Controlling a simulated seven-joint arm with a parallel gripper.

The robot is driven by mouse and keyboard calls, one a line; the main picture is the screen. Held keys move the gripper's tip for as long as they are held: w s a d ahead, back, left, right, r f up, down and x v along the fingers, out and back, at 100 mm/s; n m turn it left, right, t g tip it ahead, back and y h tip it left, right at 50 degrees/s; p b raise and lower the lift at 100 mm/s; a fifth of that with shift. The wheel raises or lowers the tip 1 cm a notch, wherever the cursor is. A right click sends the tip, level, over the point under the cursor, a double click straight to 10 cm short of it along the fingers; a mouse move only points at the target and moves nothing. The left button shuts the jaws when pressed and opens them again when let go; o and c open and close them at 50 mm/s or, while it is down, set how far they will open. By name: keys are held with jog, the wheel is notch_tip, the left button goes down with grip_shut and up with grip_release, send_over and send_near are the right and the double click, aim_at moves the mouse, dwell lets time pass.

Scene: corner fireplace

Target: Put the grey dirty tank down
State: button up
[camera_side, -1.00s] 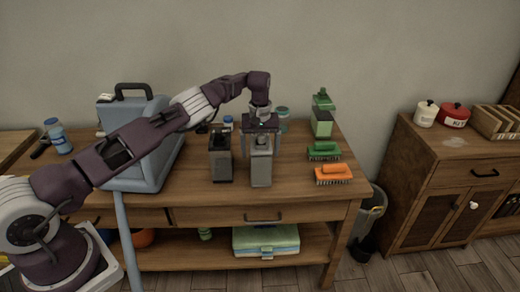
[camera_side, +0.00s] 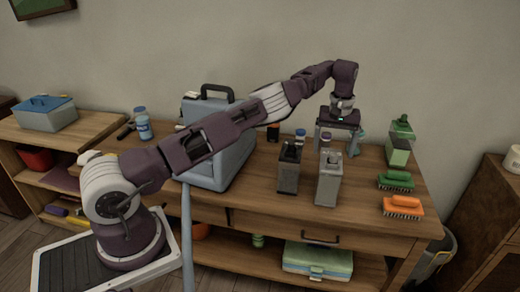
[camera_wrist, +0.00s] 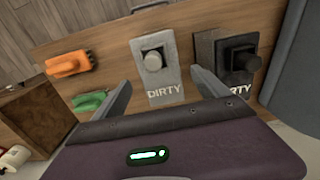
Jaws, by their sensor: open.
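In the wrist view the grey tank (camera_wrist: 164,84) carries the word DIRTY and lies ahead, between the directions of the two fingers. My gripper (camera_side: 335,150) is open and empty, just above and behind the tank in the side view. The gripper's fingers (camera_wrist: 160,84) show apart in the wrist view, and I see no contact with the tank. A darker tank (camera_side: 289,172), also marked DIRTY in the wrist view (camera_wrist: 234,72), stands upright just left of the grey one in the side view.
A large blue-grey machine (camera_side: 220,150) stands left of the tanks. Green (camera_side: 396,181) and orange (camera_side: 403,206) brushes and a green bottle (camera_side: 398,148) sit to the right. Small jars stand behind the tanks. The table front near the drawer is bare.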

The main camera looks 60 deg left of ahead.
jog(key=s+a+r+n+t+h, duration=0.1)
jog(key=s+a+r+t, duration=0.15)
jog(key=r, duration=0.85)
jog(key=s+a+r+n+t, duration=0.15)
jog(key=s+r, duration=0.25)
jog(key=r, duration=0.7)
jog(key=s+d+r+m, duration=0.2)
jog(key=s+d, duration=0.2)
jog(key=s, duration=0.5)
jog(key=s+d+r+m+h, duration=0.15)
jog(key=s+d, duration=0.25)
jog(key=s, duration=0.4)
jog(key=s+d+r+m, duration=0.25)
jog(key=s+d, duration=0.25)
jog(key=s, duration=0.4)
jog(key=s+d+f+m+t+y, duration=0.1)
jog(key=s+f+m+y, duration=0.1)
jog(key=s+f+m, duration=0.3)
jog(key=s+f, duration=0.3)
jog(key=s, duration=0.3)
jog(key=shift+s+d, duration=0.35)
jog(key=shift+d, duration=0.05)
